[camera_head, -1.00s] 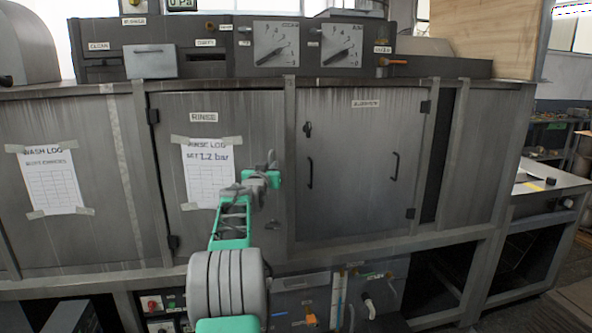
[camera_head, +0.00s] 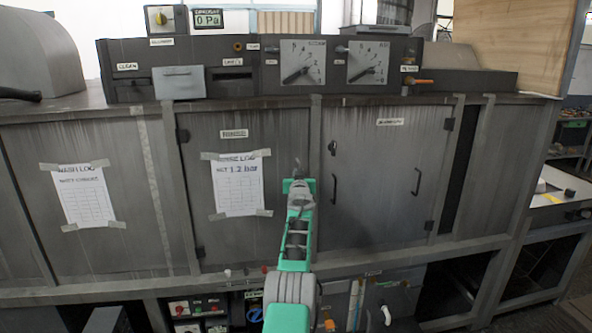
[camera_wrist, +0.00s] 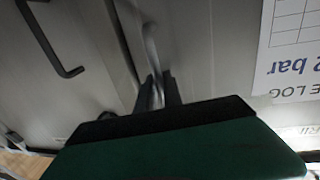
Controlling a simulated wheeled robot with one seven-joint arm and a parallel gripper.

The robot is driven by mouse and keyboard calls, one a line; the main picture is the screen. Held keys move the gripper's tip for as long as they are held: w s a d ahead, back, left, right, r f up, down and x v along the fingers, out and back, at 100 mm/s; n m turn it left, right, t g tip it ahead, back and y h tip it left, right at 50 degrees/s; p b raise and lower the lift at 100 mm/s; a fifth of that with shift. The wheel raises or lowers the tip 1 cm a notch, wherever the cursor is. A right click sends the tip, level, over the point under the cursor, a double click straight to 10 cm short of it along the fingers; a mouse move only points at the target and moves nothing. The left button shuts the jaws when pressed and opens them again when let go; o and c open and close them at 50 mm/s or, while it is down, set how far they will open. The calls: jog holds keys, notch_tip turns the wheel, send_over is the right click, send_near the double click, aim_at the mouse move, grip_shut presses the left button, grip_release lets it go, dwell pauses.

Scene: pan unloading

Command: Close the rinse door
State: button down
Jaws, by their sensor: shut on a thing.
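The rinse door (camera_head: 240,235) is a grey metal panel with a "RINSE" label and a taped rinse log sheet (camera_head: 237,185). It looks about flush with the cabinet front; a small gap cannot be ruled out. Its hinges are on its left edge. My gripper (camera_head: 298,172) is at the door's right side. In the wrist view, my gripper (camera_wrist: 160,90) is shut on the door's upright bar handle (camera_wrist: 150,45), with its dark fingers around the bar. Most of the handle is hidden by my arm in the head view.
A closed neighbouring door (camera_head: 375,180) with black handles is to the right. A wash log panel (camera_head: 82,195) is to the left. Valves and hoses (camera_head: 385,290) sit below.

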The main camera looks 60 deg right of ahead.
jog(key=shift+w+d+r+p, duration=0.1)
jog(key=shift+w+r+p, duration=0.1)
jog(key=shift+r+p, duration=0.1)
jog(key=shift+d, duration=0.1)
jog(key=c, duration=1.5)
grip_release()
jog(key=shift+d+f, duration=0.1)
jog(key=shift+f, duration=0.15)
jog(key=shift+f+b, duration=0.1)
jog(key=shift+b, duration=0.2)
jog(key=shift+f+b, duration=0.2)
jog(key=shift+b, duration=0.45)
jog(key=b, duration=0.4)
jog(key=shift+s+a+f, duration=0.15)
jog(key=shift+a+f, duration=0.05)
jog(key=shift+f, duration=0.05)
jog(key=r+b+v, duration=0.1)
jog(key=b+v, duration=0.6)
jog(key=b, duration=1.3)
